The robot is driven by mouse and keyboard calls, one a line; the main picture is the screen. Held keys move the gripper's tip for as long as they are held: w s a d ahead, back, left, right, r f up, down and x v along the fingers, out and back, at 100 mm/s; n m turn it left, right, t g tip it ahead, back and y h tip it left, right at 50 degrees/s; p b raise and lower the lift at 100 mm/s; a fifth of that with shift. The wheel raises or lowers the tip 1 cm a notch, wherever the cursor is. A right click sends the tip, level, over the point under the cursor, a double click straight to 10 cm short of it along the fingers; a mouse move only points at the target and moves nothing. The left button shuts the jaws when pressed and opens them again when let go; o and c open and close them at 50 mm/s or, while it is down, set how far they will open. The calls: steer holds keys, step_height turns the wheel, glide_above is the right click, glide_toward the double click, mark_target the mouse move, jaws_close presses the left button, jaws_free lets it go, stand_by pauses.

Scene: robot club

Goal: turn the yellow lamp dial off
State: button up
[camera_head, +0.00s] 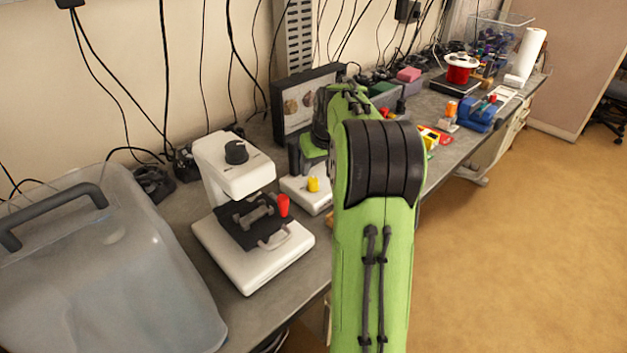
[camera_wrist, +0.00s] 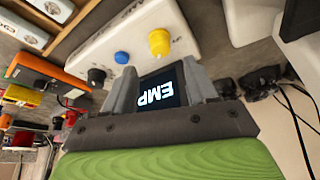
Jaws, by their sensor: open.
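The yellow lamp dial (camera_wrist: 159,42) is a round knob on a white device (camera_wrist: 120,35), beside a blue button (camera_wrist: 122,57) and a black knob (camera_wrist: 96,77). In the head view the yellow dial (camera_head: 313,184) shows on the white base (camera_head: 297,193), left of my arm. My gripper (camera_wrist: 160,82) is open, with its two grey fingers apart. A dark display reading "EMP" shows between them, and the dial lies just beyond the fingertips, apart from them. In the head view my arm hides part of the device.
A white microscope-like device (camera_head: 240,175) with a black knob and a red knob stands left of the dial. A translucent bin (camera_head: 100,270) is at the far left. A dark framed panel (camera_head: 298,103) stands behind. Cables hang along the wall, and the floor at right is clear.

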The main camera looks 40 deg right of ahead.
mark_target(313, 179)
steer(key=b+x, duration=0.1)
steer(key=x, duration=0.5)
steer(key=shift+f, duration=0.15)
steer(key=shift+a, duration=0.1)
steer(key=c, duration=1)
